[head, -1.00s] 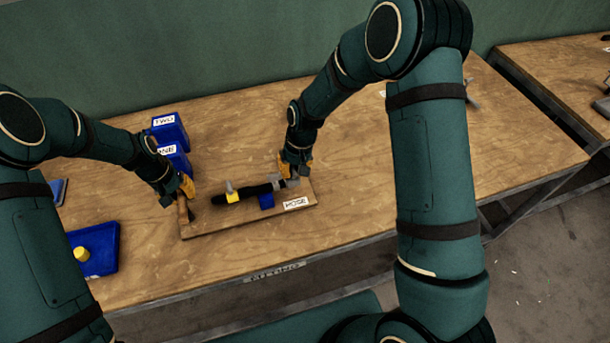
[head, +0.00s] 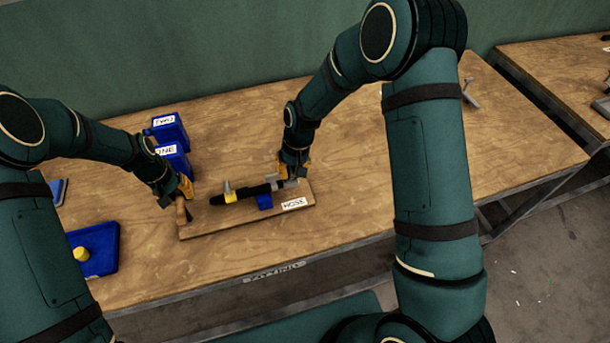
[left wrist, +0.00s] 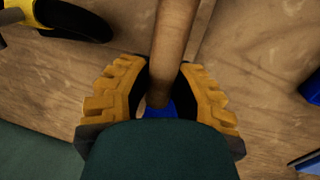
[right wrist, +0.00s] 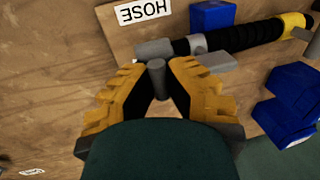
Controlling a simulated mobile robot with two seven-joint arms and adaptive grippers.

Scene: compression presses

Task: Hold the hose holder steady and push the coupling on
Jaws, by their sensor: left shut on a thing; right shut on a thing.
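The hose holder (head: 235,227) is a wooden board labelled HOSE with an upright wooden handle (head: 182,212) at its left end. My left gripper (head: 184,190) is shut on this handle; the handle (left wrist: 175,45) runs between the fingers in the left wrist view. A black hose (head: 250,193) lies along the board, with a yellow band (head: 231,197) near its left end. The grey coupling (right wrist: 157,80) is at the hose's right end. My right gripper (head: 294,172) is shut on the coupling's grey stem. I cannot tell how far the coupling sits on the hose.
A blue block (head: 265,202) supports the hose. Blue bins marked TWO (head: 172,135) and ONE (head: 180,163) stand behind my left gripper. A blue tray (head: 105,255) with a yellow piece (head: 81,254) is at the left.

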